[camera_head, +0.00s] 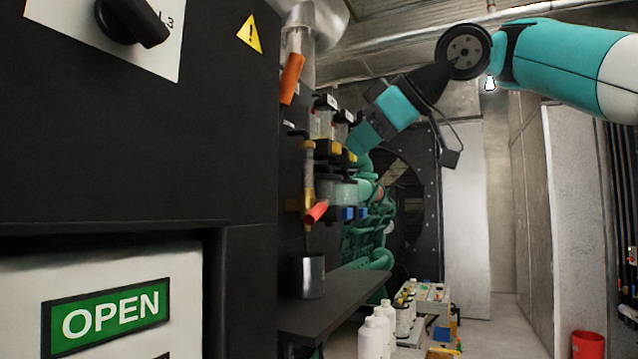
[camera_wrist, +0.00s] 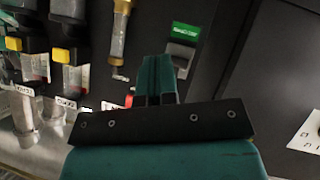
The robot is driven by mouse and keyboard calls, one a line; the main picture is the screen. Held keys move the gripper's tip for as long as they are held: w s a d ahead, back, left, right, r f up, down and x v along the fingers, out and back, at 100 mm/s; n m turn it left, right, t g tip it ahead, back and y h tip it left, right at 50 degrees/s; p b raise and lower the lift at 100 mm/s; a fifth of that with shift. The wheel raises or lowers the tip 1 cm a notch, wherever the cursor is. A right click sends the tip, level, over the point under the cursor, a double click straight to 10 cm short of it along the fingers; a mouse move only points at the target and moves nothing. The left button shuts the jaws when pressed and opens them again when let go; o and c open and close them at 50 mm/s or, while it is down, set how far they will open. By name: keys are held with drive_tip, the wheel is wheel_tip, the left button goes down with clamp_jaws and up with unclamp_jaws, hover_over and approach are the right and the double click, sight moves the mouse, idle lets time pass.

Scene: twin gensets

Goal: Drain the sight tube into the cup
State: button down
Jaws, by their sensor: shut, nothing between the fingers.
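My gripper (camera_head: 358,143) is shut and empty, up and to the right of the tube in the picture and apart from the lever. The cup's inside is hidden.
The dark shelf (camera_head: 335,303) runs along the panel. An orange lever (camera_head: 291,79) hangs higher up. Several clear bowls with yellow and blue parts lie behind the tube. White bottles (camera_head: 372,335) stand low in front.

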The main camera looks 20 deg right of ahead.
drive_tip(key=b, duration=0.2)
hover_over(313, 211)
drive_tip(key=s, duration=0.3)
wheel_tip(313, 211, down, 5)
drive_tip(key=shift+w+d+f, duration=0.25)
drive_tip(key=shift+w+f, duration=0.1)
drive_tip(key=shift+f, duration=0.2)
drive_tip(key=shift+w+d+f, duration=0.25)
drive_tip(key=shift+w+f, duration=0.05)
drive_tip(key=shift+f, duration=0.25)
drive_tip(key=shift+w+d+f, duration=0.25)
drive_tip(key=shift+w+f, duration=0.1)
drive_tip(key=shift+f, duration=0.2)
drive_tip(key=shift+b, duration=0.45)
